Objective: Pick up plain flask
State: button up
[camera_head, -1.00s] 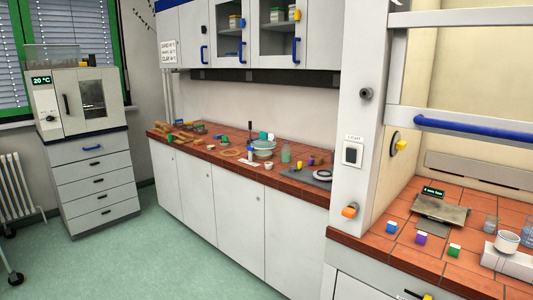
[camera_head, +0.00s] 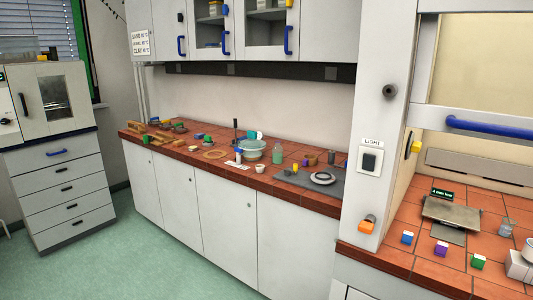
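I cannot make out for certain which vessel is the plain flask. A small greenish glass vessel (camera_head: 277,154) stands upright on the tiled bench (camera_head: 196,158), right of a pale bowl (camera_head: 252,153). My gripper is not in view.
A grey mat with a round white-rimmed dish (camera_head: 322,178) lies at the bench's right end. Green floor (camera_head: 170,245) is clear before the cupboards. A drawer cabinet (camera_head: 60,190) stands left.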

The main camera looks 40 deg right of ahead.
aim_at(278, 151)
jog(key=u, duration=0.05)
jog(key=i, duration=1.3)
jog(key=z, duration=0.25)
